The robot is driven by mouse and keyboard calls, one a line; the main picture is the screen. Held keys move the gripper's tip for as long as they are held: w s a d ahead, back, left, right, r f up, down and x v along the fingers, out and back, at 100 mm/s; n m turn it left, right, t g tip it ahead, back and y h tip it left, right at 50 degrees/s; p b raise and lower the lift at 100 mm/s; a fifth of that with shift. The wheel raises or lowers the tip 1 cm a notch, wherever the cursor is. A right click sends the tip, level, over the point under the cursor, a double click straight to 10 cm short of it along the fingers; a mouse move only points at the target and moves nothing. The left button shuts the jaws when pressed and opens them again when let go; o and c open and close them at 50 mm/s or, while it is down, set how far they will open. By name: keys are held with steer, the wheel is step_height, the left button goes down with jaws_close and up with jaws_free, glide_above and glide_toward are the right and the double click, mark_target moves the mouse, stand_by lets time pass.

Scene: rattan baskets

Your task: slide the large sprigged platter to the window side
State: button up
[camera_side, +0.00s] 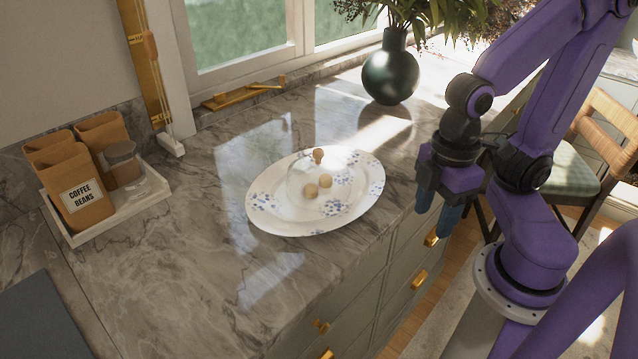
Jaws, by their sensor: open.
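The large sprigged platter (282,217) is an oval white dish with blue flower sprigs. It lies flat on the marble counter, near the front edge. A clear glass dome (300,178) with a wooden knob stands on it, with small round brown items (318,186) beneath or beside the dome; I cannot tell which for each. The window (245,35) is at the back of the counter, beyond the platter. My gripper (438,212) is open and empty, fingers pointing down, to the right of the platter and apart from it, by the counter's front edge.
A dark green vase (391,70) with leaves stands at the back right. A white tray (112,215) with coffee bean bags (82,195) and a jar (124,163) is at the left. Bare counter (255,145) lies between platter and window. A chair (590,150) stands at the right.

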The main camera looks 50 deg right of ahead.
stand_by(0.3)
steer(key=shift+w, duration=0.1)
steer(key=c, duration=0.9)
steer(key=shift+w+n, duration=0.25)
steer(key=shift+n, duration=0.25)
jaws_close()
steer(key=w+d+n+g, duration=0.1)
steer(key=w+n+g, duration=0.3)
steer(key=w+n, duration=1.4)
steer(key=s+f+n, duration=0.1)
steer(key=s+f, duration=0.1)
steer(key=f, duration=0.1)
steer(key=s+f+n, duration=0.2)
steer(key=s+f, duration=0.1)
steer(key=s+f+n, duration=0.1)
steer(key=s+f, duration=0.1)
steer(key=f, duration=0.1)
steer(key=shift+s+d+f+n+h, duration=0.2)
steer(key=shift+f+n+h, duration=0.1)
steer(key=w, duration=0.2)
steer(key=shift+w+f, duration=0.3)
steer(key=shift+w, duration=0.7)
